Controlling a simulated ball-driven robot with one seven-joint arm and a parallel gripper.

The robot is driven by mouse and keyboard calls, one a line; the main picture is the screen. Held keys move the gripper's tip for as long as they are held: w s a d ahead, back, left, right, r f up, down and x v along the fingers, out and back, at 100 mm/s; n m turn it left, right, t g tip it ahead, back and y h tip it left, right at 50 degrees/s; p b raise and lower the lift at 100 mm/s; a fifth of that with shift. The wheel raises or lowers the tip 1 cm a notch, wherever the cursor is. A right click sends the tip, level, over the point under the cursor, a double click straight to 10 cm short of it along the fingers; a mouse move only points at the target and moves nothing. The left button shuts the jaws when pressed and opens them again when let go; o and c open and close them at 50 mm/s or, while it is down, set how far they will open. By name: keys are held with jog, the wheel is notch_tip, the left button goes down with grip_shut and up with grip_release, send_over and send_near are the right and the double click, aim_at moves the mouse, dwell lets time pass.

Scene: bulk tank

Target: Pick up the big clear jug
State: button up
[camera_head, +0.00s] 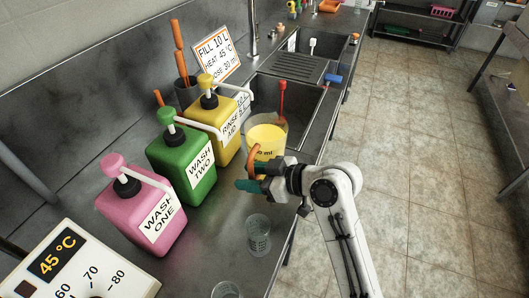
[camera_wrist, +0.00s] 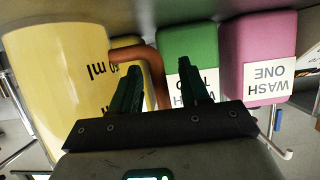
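The big clear jug (camera_head: 267,138) stands on the steel counter by the sink, its lower part yellow and its upper part see-through. Its orange-brown handle (camera_head: 251,157) faces my gripper (camera_head: 248,177). In the wrist view the jug (camera_wrist: 52,85) fills the left side, with "ml" lettering. There the handle (camera_wrist: 155,68) shows between the two green fingers of my gripper (camera_wrist: 159,78). The fingers are apart, with gaps beside the handle, so the gripper is open. I cannot tell how deep the handle sits between them.
A yellow rinse bottle (camera_head: 218,125), a green bottle (camera_head: 183,160) and a pink bottle (camera_head: 145,212) stand left of the jug. A small clear cup (camera_head: 258,235) stands in front. The sink (camera_head: 310,110) lies behind, with a red-handled tool (camera_head: 282,95). The floor at right is clear.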

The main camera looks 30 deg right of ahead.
grip_shut()
dwell(1.1)
